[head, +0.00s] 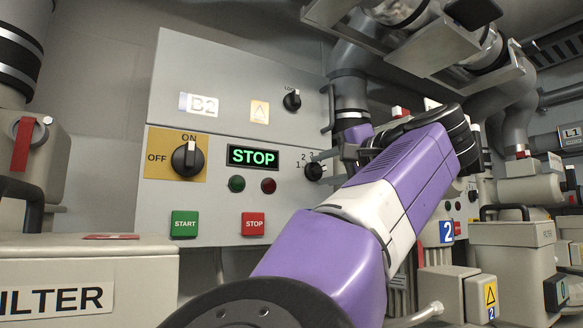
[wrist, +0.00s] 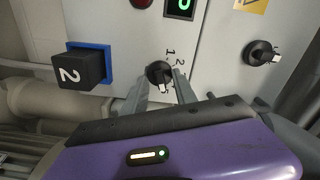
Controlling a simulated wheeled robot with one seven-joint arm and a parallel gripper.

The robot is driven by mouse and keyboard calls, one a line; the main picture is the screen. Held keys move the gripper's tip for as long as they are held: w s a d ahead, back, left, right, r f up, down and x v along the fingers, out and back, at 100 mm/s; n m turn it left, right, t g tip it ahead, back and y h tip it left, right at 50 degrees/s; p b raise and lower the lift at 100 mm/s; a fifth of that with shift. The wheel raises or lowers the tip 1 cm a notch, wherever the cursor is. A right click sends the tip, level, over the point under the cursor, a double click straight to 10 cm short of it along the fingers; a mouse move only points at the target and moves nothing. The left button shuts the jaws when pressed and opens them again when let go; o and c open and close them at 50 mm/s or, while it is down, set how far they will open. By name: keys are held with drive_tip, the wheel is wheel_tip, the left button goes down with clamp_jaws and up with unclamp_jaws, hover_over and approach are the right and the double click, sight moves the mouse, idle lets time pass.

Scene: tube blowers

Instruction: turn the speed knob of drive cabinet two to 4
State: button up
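The grey drive cabinet B2 (head: 225,70) faces me in the head view, with a green STOP display (head: 253,157). Its small black speed knob (head: 314,171) sits right of the lamps, with numbers around it; 1, 2 and 3 show above and left. The knob (wrist: 158,72) also shows in the wrist view, between the fingertips of my gripper (wrist: 161,78). The fingers are apart, one on each side of the knob. I cannot tell whether they touch it or which number its pointer faces. In the head view my gripper (head: 330,165) is at the knob, partly hidden by my arm.
A black selector knob (head: 292,100) is higher on the cabinet. The black main switch (head: 187,159) points to ON. Below are START (head: 184,224) and STOP (head: 254,224) buttons. In the wrist view a black block marked 2 (wrist: 78,68) is left of the fingers.

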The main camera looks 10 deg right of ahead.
clamp_jaws()
drive_tip(key=shift+f+n+b, duration=0.15)
drive_tip(key=shift+n+b, duration=0.15)
drive_tip(key=shift+b, duration=0.05)
drive_tip(key=shift+d+f+n+b, duration=0.1)
drive_tip(key=shift+n+b, duration=0.55)
drive_tip(key=shift+n, duration=0.25)
drive_tip(key=shift+n+b, duration=0.7)
drive_tip(key=shift+n, duration=1.4)
drive_tip(key=shift+r, duration=0.2)
unclamp_jaws()
drive_tip(key=shift+r, duration=0.1)
